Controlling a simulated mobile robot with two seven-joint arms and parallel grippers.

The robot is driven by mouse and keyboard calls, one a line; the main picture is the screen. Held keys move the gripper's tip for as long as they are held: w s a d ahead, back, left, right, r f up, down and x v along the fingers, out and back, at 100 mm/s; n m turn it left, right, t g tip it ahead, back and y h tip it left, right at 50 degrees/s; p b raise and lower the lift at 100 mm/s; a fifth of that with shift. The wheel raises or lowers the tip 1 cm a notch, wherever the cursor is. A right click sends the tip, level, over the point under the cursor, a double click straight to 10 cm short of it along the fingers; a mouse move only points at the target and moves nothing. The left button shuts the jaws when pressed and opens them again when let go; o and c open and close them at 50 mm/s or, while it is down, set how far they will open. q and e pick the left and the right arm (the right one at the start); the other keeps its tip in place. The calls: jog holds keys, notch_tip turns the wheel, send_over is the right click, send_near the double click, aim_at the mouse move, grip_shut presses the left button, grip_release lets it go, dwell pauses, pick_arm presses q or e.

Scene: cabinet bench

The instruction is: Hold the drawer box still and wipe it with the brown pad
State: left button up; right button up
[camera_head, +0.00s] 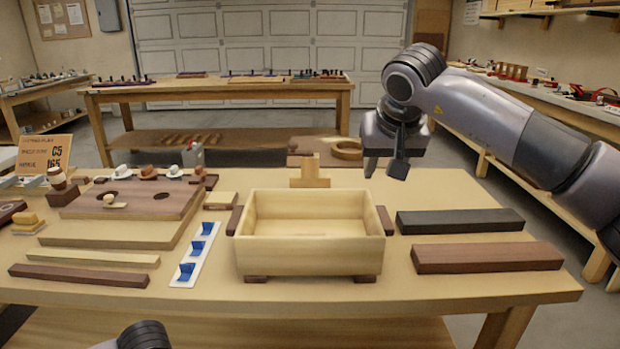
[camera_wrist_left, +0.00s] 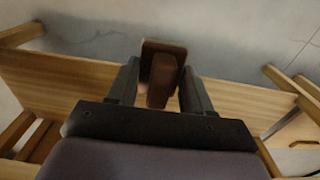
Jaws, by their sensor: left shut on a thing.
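The drawer box (camera_head: 308,255) is an open, pale wooden box at the middle of the bench. Small dark wooden blocks sit at its sides and under its front. My left gripper (camera_wrist_left: 157,90) shows in the left wrist view, shut on the brown pad (camera_wrist_left: 163,62), a dark brown piece with a grip between the fingers. In the head view only part of my left arm shows at the bottom edge; its gripper and the pad are out of that view. My right gripper (camera_head: 385,170) is open and empty, above and behind the box's right back corner, fingers pointing down.
Dark (camera_head: 460,220) and brown (camera_head: 487,257) planks lie right of the box. A white strip with blue pieces (camera_head: 196,254) lies left of it, beside a board with round holes (camera_head: 130,198). A wooden block (camera_head: 310,178) stands behind the box. The bench front is clear.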

pick_arm(q)
jog(key=shift+r, duration=4.05)
jog(key=shift+s, duration=0.1)
